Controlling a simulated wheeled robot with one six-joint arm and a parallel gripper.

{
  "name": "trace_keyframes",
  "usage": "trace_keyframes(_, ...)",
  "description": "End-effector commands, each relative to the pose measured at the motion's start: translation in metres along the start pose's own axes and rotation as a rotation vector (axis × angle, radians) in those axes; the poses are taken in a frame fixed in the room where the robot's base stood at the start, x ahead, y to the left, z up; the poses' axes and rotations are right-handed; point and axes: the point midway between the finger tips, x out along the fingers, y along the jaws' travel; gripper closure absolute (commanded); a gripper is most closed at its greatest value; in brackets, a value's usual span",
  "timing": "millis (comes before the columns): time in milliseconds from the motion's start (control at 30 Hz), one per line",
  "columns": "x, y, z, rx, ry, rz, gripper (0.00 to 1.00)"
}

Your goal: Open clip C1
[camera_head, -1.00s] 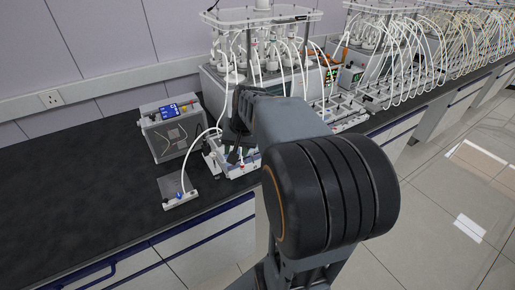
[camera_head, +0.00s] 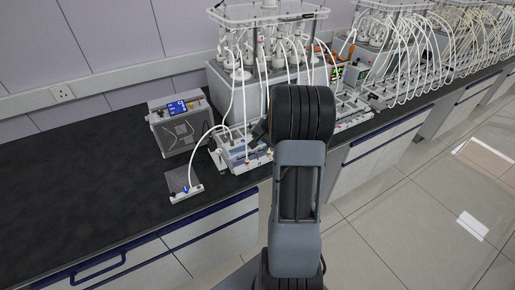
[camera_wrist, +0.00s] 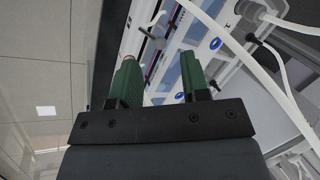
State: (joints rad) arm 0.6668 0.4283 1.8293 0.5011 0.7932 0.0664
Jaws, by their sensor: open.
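My gripper (camera_wrist: 161,75) shows in the wrist view with its two green fingers apart and nothing between them. Beyond the fingertips is the clip tray (camera_wrist: 172,60), with white tubes, blue rings and small levers. No label is readable, so I cannot tell which is clip C1. In the head view the tray (camera_head: 235,156) stands at the bench's front edge; my arm hides its right part and most of my gripper.
A grey box with a blue display (camera_head: 178,125) stands left of the tray. A small plate (camera_head: 184,184) with a white tube lies in front of it. Reactors (camera_head: 235,85) with many tubes stand behind. The bench's left side (camera_head: 80,160) is clear.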

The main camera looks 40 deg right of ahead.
Motion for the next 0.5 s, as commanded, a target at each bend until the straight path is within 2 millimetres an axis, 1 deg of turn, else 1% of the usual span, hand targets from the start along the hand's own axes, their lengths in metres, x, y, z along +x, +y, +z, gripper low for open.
trace_keyframes(33, 0.007, 0.000, 0.001, 0.000, -0.003, 0.002, 0.58)
trace_keyframes(100, 0.016, 0.000, 0.001, 0.000, -0.003, 0.001, 0.58)
trace_keyframes(200, 0.026, 0.000, 0.001, -0.001, -0.002, 0.001, 0.58)
trace_keyframes(333, 0.034, 0.000, 0.001, -0.001, -0.001, 0.000, 0.58)
trace_keyframes(500, 0.038, 0.000, 0.000, -0.001, 0.000, 0.000, 0.58)
